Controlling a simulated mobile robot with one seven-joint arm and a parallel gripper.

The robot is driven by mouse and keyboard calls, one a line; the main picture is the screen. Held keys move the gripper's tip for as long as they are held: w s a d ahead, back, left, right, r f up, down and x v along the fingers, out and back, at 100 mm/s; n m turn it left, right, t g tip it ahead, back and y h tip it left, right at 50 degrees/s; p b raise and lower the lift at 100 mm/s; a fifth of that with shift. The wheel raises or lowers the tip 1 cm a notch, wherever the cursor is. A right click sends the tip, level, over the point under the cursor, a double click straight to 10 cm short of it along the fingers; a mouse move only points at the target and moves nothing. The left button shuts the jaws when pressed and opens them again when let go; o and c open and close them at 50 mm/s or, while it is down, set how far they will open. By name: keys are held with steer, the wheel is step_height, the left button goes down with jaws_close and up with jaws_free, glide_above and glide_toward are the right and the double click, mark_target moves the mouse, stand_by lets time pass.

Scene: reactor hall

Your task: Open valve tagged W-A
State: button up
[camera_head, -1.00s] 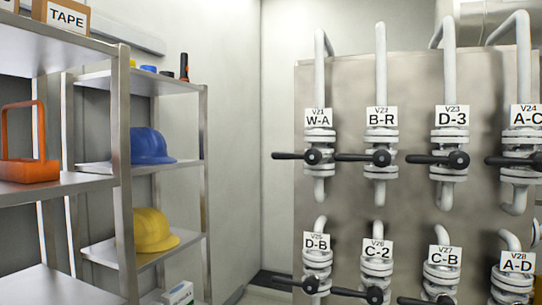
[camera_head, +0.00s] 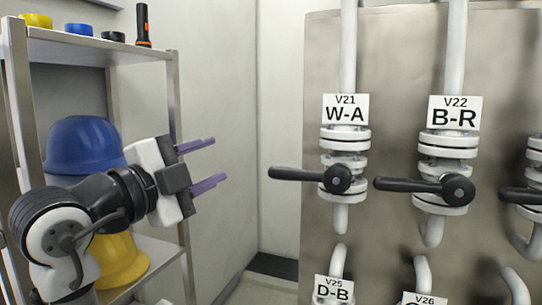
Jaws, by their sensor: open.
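The valve tagged W-A (camera_head: 345,110) is at the upper left of the metal panel, on a white vertical pipe. Its black lever handle (camera_head: 300,174) lies horizontal, pointing left from the round hub, across the pipe. My gripper (camera_head: 210,162) is left of the handle, its two purple fingers apart and pointing right. It is empty, and a clear gap in the picture separates it from the lever's tip. Nothing covers the valve or its tag.
The valve tagged B-R (camera_head: 453,112) stands close on the right, its lever (camera_head: 408,184) reaching toward W-A. The valve tagged D-B (camera_head: 333,290) is below. A metal shelf (camera_head: 174,110) with a blue helmet (camera_head: 85,145) and a yellow helmet (camera_head: 122,260) stands left, behind my arm.

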mark_target(281, 174)
steer(key=w+d+f+m+g+p, duration=0.1)
steer(key=w+d, duration=0.2)
steer(key=d, duration=0.1)
steer(key=w+d+f+m+g+p, duration=0.1)
steer(key=w+d+g+p, duration=0.1)
steer(key=w+d, duration=0.1)
steer(key=w+d+f+m+g+p, duration=0.1)
steer(key=w+d+f+m+p, duration=0.1)
steer(key=d, duration=0.3)
steer(key=shift+w+d+f, duration=0.1)
steer(key=shift+w+d, duration=0.05)
steer(key=shift+w, duration=0.7)
jaws_close()
